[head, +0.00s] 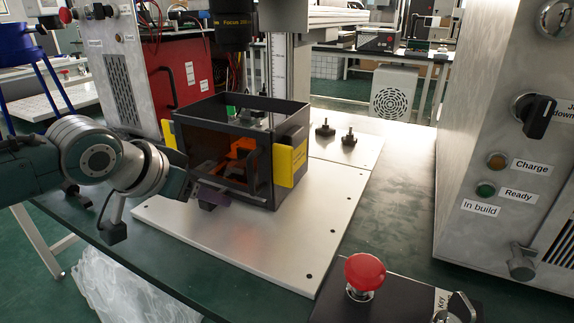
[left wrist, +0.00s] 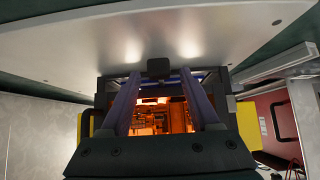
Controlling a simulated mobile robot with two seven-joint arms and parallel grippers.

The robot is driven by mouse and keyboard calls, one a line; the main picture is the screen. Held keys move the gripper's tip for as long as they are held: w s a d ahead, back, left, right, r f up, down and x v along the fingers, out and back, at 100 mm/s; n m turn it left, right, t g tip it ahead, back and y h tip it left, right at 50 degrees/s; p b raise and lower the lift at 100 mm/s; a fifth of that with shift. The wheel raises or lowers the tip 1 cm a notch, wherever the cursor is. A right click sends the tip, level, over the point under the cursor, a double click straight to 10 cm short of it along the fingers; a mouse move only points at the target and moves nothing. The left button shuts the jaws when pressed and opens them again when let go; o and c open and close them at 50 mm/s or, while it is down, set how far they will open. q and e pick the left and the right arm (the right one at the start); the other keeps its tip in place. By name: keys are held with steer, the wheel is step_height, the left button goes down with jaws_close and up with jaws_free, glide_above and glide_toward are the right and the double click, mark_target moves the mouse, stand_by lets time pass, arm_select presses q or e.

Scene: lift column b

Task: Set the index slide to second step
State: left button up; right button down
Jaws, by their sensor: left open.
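A dark open-topped box (head: 262,180) with a see-through front and yellow side plates stands on a pale metal plate (head: 225,240). Orange parts (head: 238,158) show inside it, also in the left wrist view (left wrist: 160,117). My left gripper (head: 212,197) is at the box's lower front. In the left wrist view, its two purple fingers (left wrist: 160,85) are spread apart in front of the box. A small dark block (left wrist: 158,67) shows between the fingertips, by the box's lower edge. I cannot tell whether the fingers touch it. No index slide or step marks can be clearly identified. My right gripper is out of view.
A dark lens barrel (head: 233,25) hangs above the box beside an upright scale. Two black knobs (head: 348,137) stand behind on the plate. A red mushroom button (head: 364,272) is at the front right. A metal control cabinet (head: 480,130) is at right. The plate's front is clear.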

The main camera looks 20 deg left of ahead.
arm_select(q)
steer(key=p+v, duration=0.4)
steer(key=v, duration=0.6)
steer(key=shift+p, duration=0.35)
